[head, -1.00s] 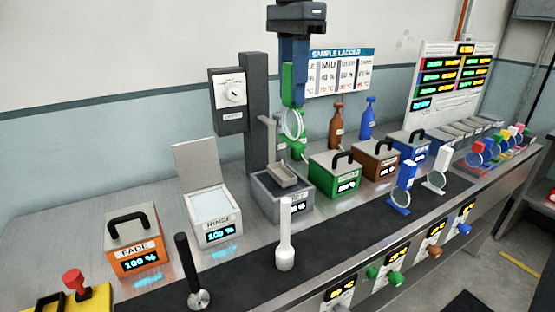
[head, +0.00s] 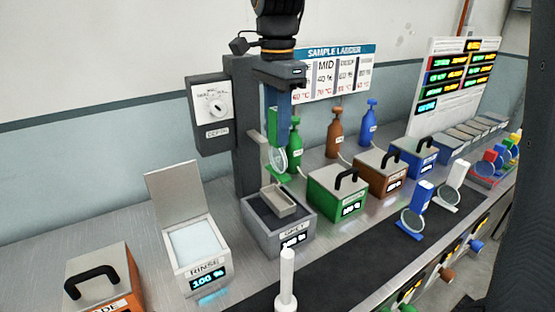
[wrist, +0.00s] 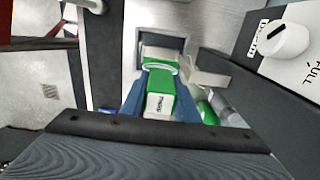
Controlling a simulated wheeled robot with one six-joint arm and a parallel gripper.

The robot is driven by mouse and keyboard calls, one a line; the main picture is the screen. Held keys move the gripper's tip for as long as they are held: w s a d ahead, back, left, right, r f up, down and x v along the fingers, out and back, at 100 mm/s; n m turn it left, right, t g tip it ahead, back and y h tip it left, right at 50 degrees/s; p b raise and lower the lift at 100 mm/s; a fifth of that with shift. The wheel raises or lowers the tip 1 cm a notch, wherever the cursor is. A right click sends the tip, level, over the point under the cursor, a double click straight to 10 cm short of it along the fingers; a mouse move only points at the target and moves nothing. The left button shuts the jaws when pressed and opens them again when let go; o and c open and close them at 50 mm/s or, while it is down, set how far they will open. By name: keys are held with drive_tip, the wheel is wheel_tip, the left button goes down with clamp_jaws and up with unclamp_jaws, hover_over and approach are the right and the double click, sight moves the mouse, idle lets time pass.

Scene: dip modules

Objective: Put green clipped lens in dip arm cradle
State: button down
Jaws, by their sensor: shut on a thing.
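My gripper (head: 276,118) has blue fingers and is shut on the green clipped lens. In the head view the lens ring (head: 279,160) hangs below the green clip, upright, in front of the dip arm's dark column (head: 245,130). The wrist view shows the green clip (wrist: 162,88) between the fingers. The dip arm cradle (head: 271,202) is a small grey tray above an open grey bath (head: 281,234). The lens is above and apart from the cradle in the head view; the exact gap in depth cannot be told.
The column carries a dial box (head: 212,112) on its left. Green (head: 294,150), brown (head: 334,130) and blue bottles (head: 369,122) stand behind lidded boxes on the right. An open rinse box (head: 196,245) is on the left. A white post (head: 287,280) stands in front.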

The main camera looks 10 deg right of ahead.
sight(277, 172)
wheel_tip(277, 172, down, 8)
drive_tip(key=shift+f+p, duration=0.25)
drive_tip(key=shift+p, duration=0.5)
drive_tip(key=c, duration=1.4)
unclamp_jaws()
drive_tip(key=shift+f, duration=0.1)
wheel_tip(277, 172, up, 11)
drive_tip(key=shift+b, duration=1.25)
drive_tip(key=shift+r, duration=0.65)
